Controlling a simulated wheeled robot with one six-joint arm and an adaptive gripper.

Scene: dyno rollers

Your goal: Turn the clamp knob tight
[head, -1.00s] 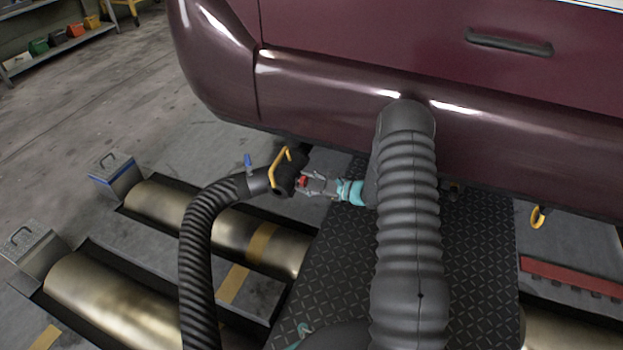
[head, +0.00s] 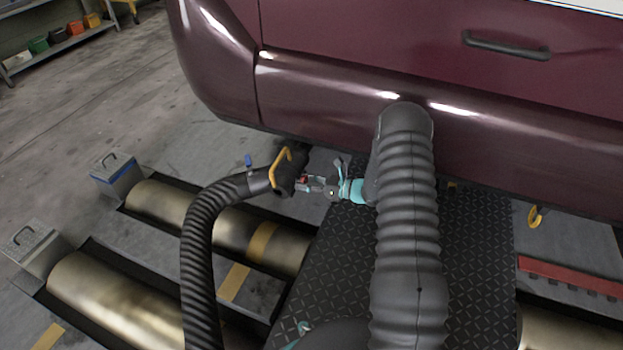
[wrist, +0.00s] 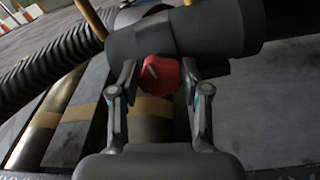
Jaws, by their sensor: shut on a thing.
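The red clamp knob (wrist: 160,74) sits on the underside of the dark hose nozzle (wrist: 185,32) in the wrist view. A pale line marks its face. My gripper (wrist: 158,80) has one finger on each side of the knob and is shut on it. In the head view, the nozzle (head: 284,172) with its yellow handle (head: 279,166) is under the maroon car's lower edge. My gripper (head: 309,183) reaches it from the right, and only a little red of the knob (head: 303,180) shows there.
A black ribbed hose (head: 196,245) runs down from the nozzle. Metal rollers (head: 110,300) lie in the floor at left. The car body (head: 330,100) hangs close above my gripper. A dark tread plate (head: 475,260) lies below my arm.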

